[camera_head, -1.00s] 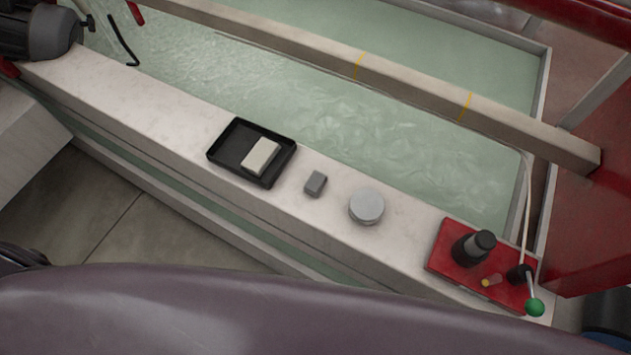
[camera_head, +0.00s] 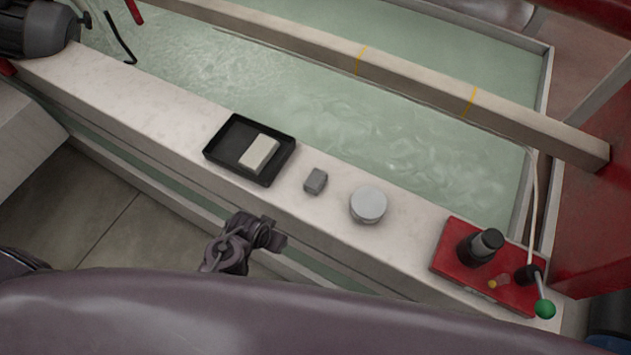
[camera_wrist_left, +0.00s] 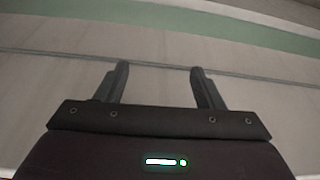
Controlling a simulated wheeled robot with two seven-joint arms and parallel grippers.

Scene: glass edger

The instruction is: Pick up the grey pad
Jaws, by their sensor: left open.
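The grey pad (camera_head: 315,181) is a small dark-grey block lying on the pale stone ledge, between the black tray and the round white-grey tin. My left gripper (camera_head: 276,233) has come into the head view, in front of the ledge and to the lower left of the pad, apart from it. In the left wrist view its two fingers (camera_wrist_left: 161,88) stand apart with nothing between them. The pad does not show in the left wrist view. My right gripper is not in view.
A black tray (camera_head: 217,157) holding a cream block (camera_head: 259,152) lies left of the pad. A round tin (camera_head: 368,204) is close on its right. A red plate (camera_head: 452,247) with a black knob and green-tipped lever is further right. Behind the ledge is a water-filled basin (camera_head: 330,115).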

